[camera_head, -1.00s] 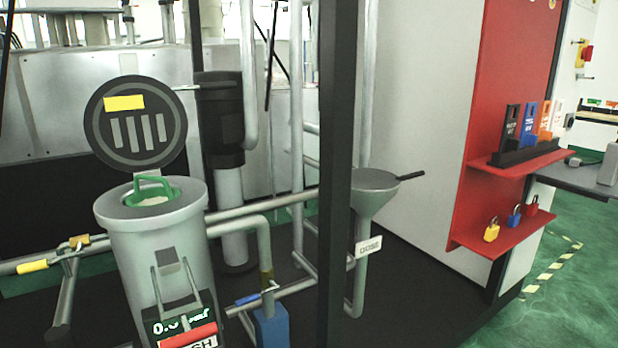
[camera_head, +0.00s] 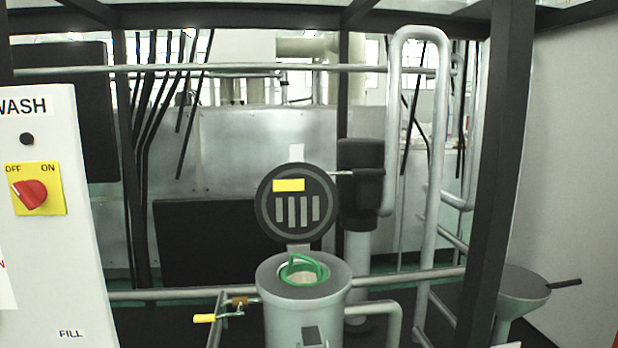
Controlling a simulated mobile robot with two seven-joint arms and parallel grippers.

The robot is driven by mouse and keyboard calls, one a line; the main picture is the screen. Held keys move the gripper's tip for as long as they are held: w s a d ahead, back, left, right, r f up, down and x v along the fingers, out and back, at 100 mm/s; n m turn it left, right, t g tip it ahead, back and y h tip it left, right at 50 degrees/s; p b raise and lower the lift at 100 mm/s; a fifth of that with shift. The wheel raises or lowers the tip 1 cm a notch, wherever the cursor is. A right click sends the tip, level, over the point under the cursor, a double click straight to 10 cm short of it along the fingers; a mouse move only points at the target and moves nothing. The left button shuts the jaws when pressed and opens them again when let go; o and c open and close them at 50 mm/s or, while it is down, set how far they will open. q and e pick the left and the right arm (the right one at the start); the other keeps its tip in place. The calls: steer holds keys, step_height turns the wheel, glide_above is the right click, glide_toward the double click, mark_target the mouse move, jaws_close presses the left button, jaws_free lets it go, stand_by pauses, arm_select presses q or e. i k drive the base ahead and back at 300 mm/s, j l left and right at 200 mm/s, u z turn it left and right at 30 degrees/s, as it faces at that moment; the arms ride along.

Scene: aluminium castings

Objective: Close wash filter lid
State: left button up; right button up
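The wash filter lid (camera_head: 297,240), a dark round disc with grey bars and a yellow label, stands upright and open behind the filter housing. The grey cylindrical filter housing (camera_head: 302,317) has an open top. A green basket with a raised handle (camera_head: 301,270) sits inside the opening, with something pale in it. Neither of my grippers is in view.
A white panel with a red and yellow OFF/ON switch (camera_head: 38,195) stands at the left. A dark upright post (camera_head: 500,170) and a grey funnel (camera_head: 521,288) are at the right. A yellow-handled valve (camera_head: 205,318) and horizontal pipes flank the housing.

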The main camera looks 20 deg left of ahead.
mark_target(297, 201)
steer(key=k+j+u, duration=0.1)
steer(key=j+u, duration=0.15)
steer(key=k+j+u, duration=0.2)
steer(key=i+l, duration=0.2)
steer(key=l, duration=0.2)
steer(key=i+l, duration=0.25)
steer(key=l, duration=0.15)
steer(key=i+l, duration=0.2)
steer(key=l, duration=0.2)
steer(key=i+l, duration=0.2)
steer(key=l, duration=0.25)
steer(key=i+l, duration=0.25)
steer(key=l, duration=0.15)
steer(key=i+l+u, duration=0.1)
steer(key=u, duration=0.2)
steer(key=l+u, duration=0.3)
steer(key=i+l, duration=0.05)
